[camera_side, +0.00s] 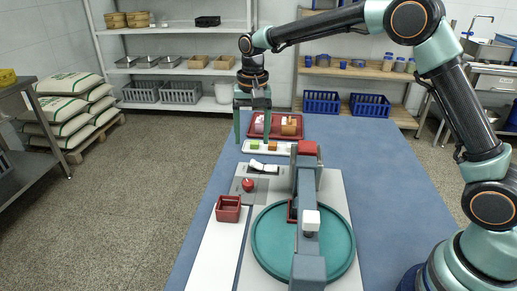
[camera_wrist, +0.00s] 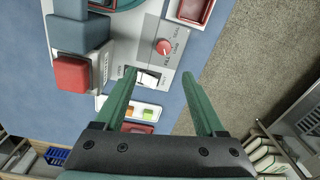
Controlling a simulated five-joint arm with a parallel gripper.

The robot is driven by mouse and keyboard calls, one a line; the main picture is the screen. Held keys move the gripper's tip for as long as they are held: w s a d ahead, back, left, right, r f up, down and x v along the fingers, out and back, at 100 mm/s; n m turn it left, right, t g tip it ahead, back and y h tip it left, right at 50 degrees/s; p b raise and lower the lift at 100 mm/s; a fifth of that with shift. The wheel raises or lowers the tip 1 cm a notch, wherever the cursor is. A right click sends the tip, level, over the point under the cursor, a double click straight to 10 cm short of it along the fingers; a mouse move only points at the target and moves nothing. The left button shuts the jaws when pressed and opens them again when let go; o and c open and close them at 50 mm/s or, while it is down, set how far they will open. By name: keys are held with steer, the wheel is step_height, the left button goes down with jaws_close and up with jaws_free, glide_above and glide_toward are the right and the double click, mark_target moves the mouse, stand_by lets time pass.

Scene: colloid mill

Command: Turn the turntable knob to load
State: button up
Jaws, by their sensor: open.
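A red knob (camera_side: 248,185) with a pale pointer line sits on a grey panel of the work plate. It also shows in the wrist view (camera_wrist: 164,47), with small printed labels around it that are hard to read. The teal turntable (camera_side: 268,258) lies nearer the side camera, under a grey arm-like fixture. My gripper (camera_side: 252,140) points down above the far end of the bench, beyond the knob. In the wrist view my gripper (camera_wrist: 159,74) is open and empty, its green fingers apart, with the knob ahead of the fingertips and not touched.
A black-and-white switch (camera_side: 263,167) is beside the knob. A small red open box (camera_side: 228,208) stands nearer the side camera. The grey fixture has a red top block (camera_side: 308,148). A white tray (camera_side: 247,148) with coloured blocks and a red tray (camera_side: 254,134) lie farther back.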

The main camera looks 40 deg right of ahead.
mark_target(248, 182)
steer(key=f, duration=0.9)
steer(key=w+f, duration=0.1)
steer(key=f, duration=0.4)
steer(key=shift+a+f, duration=0.25)
steer(key=shift+a, duration=0.15)
jaws_close()
